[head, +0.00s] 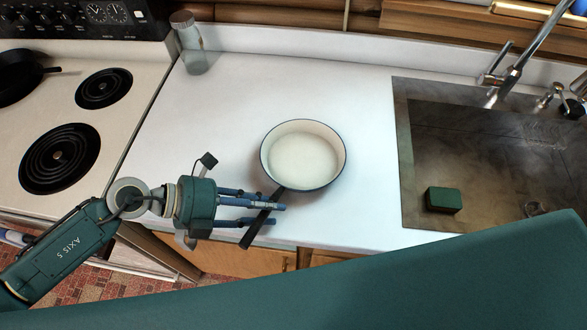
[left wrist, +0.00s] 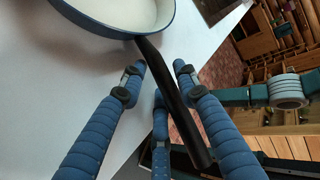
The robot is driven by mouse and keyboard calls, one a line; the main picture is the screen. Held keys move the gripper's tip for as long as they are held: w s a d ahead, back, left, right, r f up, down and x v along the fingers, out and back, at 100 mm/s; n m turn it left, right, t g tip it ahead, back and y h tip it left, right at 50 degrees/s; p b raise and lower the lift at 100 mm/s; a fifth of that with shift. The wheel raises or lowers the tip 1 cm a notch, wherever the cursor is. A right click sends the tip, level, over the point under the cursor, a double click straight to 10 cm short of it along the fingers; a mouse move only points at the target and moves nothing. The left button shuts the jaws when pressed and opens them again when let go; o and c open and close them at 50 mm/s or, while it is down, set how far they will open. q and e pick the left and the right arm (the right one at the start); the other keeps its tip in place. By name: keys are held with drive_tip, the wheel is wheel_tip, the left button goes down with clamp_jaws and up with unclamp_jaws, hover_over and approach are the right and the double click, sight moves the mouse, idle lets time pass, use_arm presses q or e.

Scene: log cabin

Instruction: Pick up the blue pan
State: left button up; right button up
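The blue pan (head: 303,155) sits upright on the white counter, with a blue rim, cream inside and a black handle (head: 262,220) pointing down-left to the counter's front edge. My left gripper (head: 275,207) is at the handle, its blue fingers spread. In the left wrist view the pan (left wrist: 128,18) is at the top, and its handle (left wrist: 172,85) runs between the fingers of my left gripper (left wrist: 160,78). Gaps show beside the handle, so the fingers look open around it; contact with the third finger is unclear. My right gripper is not in view.
A stove (head: 100,125) with coil burners and a dark skillet (head: 18,78) is on the left. A glass jar (head: 190,45) stands at the back. A sink (head: 480,165) with a green sponge (head: 443,200) is on the right. The counter around the pan is clear.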

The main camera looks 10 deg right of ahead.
use_arm(q)
clamp_jaws()
drive_tip(key=shift+r, duration=0.1)
